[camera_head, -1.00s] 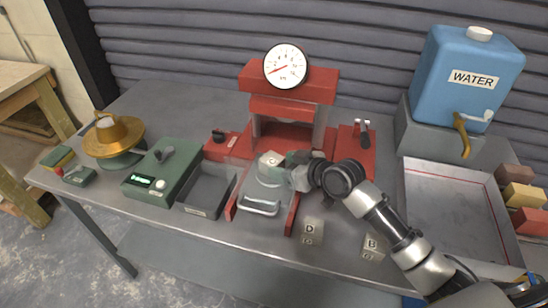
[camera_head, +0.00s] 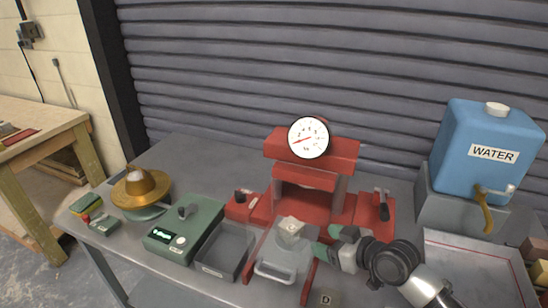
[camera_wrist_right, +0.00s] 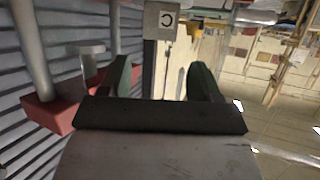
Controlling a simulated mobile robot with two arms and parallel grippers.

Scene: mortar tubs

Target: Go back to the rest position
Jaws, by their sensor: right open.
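My right gripper (camera_head: 328,242) is open and empty, just right of a pale block (camera_head: 290,231) and apart from it. The block rests on the grey tray (camera_head: 272,262) with a handle, at the foot of the red press (camera_head: 314,180). In the right wrist view the two dark green fingers (camera_wrist_right: 163,82) stand apart with nothing between them. The block shows there beyond the fingertips, marked C (camera_wrist_right: 165,20). My left gripper is not in view.
A blue water tank (camera_head: 490,150) with a tap stands right, above a wide tray (camera_head: 470,239).

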